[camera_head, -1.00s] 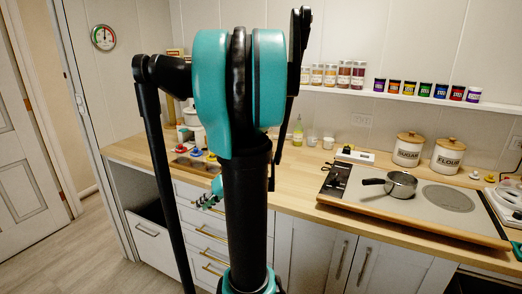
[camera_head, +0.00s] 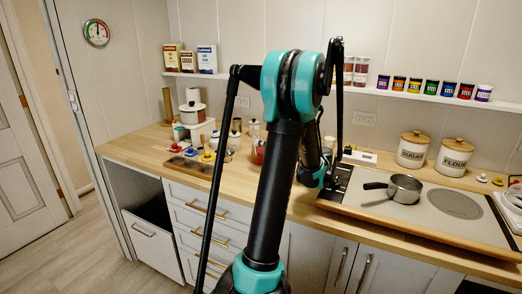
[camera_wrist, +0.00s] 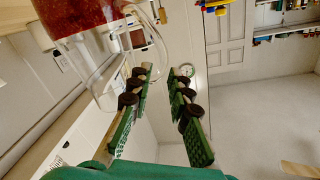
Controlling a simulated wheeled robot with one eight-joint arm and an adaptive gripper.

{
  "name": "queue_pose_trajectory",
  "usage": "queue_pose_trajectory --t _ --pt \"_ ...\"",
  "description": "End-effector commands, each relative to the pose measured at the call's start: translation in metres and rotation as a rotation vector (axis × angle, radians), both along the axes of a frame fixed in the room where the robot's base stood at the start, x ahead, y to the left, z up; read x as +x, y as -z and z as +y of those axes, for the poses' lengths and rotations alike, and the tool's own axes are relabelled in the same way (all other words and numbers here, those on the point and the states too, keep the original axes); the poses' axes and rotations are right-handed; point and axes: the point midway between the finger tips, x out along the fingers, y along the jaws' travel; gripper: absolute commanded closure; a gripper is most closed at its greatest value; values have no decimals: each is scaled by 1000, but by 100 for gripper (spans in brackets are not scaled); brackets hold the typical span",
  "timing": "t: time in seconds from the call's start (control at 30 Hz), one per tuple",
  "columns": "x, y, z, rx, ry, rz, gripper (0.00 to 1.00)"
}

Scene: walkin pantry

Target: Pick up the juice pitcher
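The juice pitcher is clear glass with red contents. It fills the upper left of the wrist view (camera_wrist: 85,15), beside and beyond my left finger, and its clear handle curves toward the fingertips. In the head view, a red-filled glass (camera_head: 258,153) that looks like the pitcher stands on the counter, partly hidden by my arm. My gripper (camera_wrist: 163,76) is open, with a gap between its green-padded fingers and nothing clearly held. I cannot tell whether a finger touches the handle. In the head view my fingers are hidden behind my arm.
The wooden counter (camera_head: 130,148) holds a saucepan (camera_head: 395,188) on a cooktop at right, sugar (camera_head: 413,150) and flour (camera_head: 453,157) canisters behind, and small items at left. A shelf (camera_head: 415,96) with spice jars runs along the wall.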

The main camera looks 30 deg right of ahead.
Motion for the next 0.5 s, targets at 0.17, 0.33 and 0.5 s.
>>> queue_pose_trajectory --t 0.17,0.33,0.5 --pt "20 0 9 1 0 1 81" --pt "29 0 15 0 -2 2 81" --pt "50 2 27 0 -2 2 81"
